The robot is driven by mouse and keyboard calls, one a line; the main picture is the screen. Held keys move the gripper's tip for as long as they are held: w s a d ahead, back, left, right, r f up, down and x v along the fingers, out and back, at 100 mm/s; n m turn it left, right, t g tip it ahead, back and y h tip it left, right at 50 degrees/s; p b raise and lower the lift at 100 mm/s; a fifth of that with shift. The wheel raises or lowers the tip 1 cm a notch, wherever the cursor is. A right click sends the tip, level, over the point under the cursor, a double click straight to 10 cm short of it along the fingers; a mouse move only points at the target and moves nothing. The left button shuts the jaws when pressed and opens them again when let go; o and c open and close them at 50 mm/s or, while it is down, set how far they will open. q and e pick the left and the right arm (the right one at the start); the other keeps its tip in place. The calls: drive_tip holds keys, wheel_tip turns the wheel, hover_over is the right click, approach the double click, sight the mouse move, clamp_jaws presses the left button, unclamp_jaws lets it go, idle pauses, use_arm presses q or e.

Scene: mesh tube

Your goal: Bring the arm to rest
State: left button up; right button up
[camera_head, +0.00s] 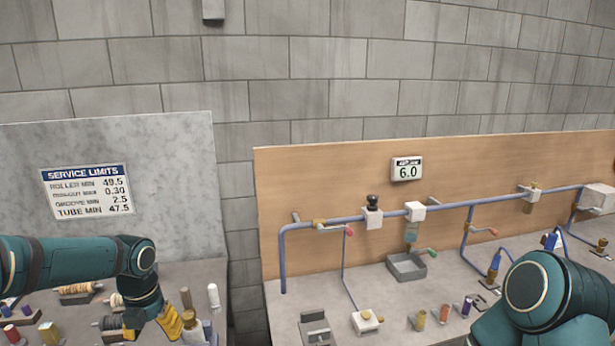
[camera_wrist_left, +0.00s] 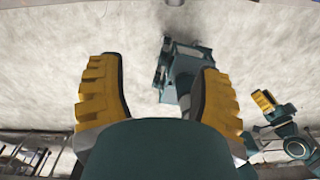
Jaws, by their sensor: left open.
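My left gripper (camera_head: 152,326) hangs at the lower left in the head view, at the end of my left arm, with its yellow fingers spread over the left bench. In the left wrist view the two ribbed yellow fingers (camera_wrist_left: 160,95) stand wide apart with nothing held between them. My right arm (camera_head: 545,295) is bent at the lower right in the head view, and its gripper is out of that frame. In the left wrist view a teal arm part with a yellow piece (camera_wrist_left: 263,101) shows at the right, too small to tell its jaws.
Small parts and rollers (camera_head: 78,289) lie on the left bench around my left gripper. A white bottle (camera_head: 213,296) stands just right of it. A grey panel with a sign (camera_head: 88,190) rises behind. The right bench carries blue piping (camera_head: 330,224), a grey tray (camera_head: 407,268) and a display (camera_head: 407,169).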

use_arm(q)
drive_tip(key=s+d+f+n+h+b, duration=0.2)
drive_tip(key=s+d+f+n+b, duration=0.1)
drive_tip(key=d+f+n, duration=0.7)
drive_tip(key=s+d+f+n+h+b, duration=0.25)
drive_tip(key=d+f+n, duration=0.5)
drive_tip(key=f, duration=0.45)
drive_tip(key=s+d+f+n+t+b, duration=0.1)
drive_tip(key=s+f+n, duration=0.4)
drive_tip(key=n, duration=0.5)
drive_tip(key=s+d+f+n+t+b, duration=0.1)
drive_tip(key=s+d+f+n+b, duration=0.2)
drive_tip(key=f+n, duration=0.5)
drive_tip(key=s+n+b, duration=0.1)
drive_tip(key=s, duration=0.1)
drive_tip(key=shift+s+f+n+b, duration=0.3)
drive_tip(key=shift+f+n, duration=0.05)
drive_tip(key=shift+f, duration=0.05)
use_arm(e)
wheel_tip(320, 180, down, 12)
drive_tip(key=shift+a+f, duration=0.15)
drive_tip(key=shift+a, duration=0.1)
use_arm(q)
drive_tip(key=shift+y, duration=0.35)
use_arm(e)
drive_tip(key=shift+a, duration=0.1)
